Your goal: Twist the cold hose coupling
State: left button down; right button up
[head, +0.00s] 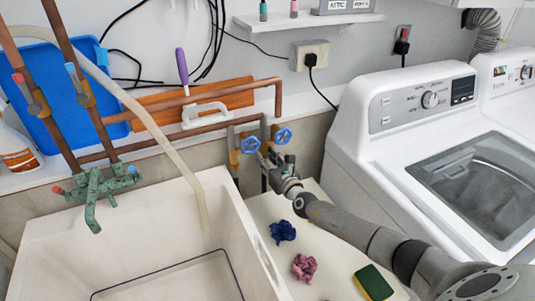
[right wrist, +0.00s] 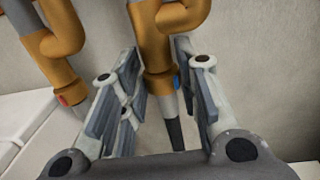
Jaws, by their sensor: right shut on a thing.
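The cold hose coupling (right wrist: 157,86) is the brass fitting with a blue mark, between my right gripper's fingers in the right wrist view. A dark hose end (right wrist: 174,132) runs down below it. My right gripper (right wrist: 157,62) is shut on this coupling, with one finger on each side. In the head view my right gripper (head: 280,163) is at the wall just below the right blue valve wheel (head: 284,136) and largely hides the coupling. A second brass fitting with a red mark (right wrist: 62,85) stands to the left, outside the fingers. My left gripper is not in view.
A second blue wheel (head: 250,145) sits close on the left. The white sink (head: 215,240) is left of my arm, the washing machine (head: 400,120) right.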

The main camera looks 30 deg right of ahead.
jog(key=h+p, duration=0.1)
jog(key=m+h+p, duration=0.2)
jog(key=shift+a+r, duration=0.25)
jog(key=shift+r, duration=0.1)
jog(key=shift+w+f+m+g+h+p, duration=0.15)
jog(key=shift+m+g+h+p, duration=0.25)
jog(key=shift+m+h, duration=0.8)
jog(key=shift+n+h, duration=0.3)
jog(key=o, duration=1)
jog(key=shift+f, duration=0.1)
jog(key=shift+a, duration=0.1)
jog(key=shift+f, duration=0.1)
jog(key=v, duration=1.2)
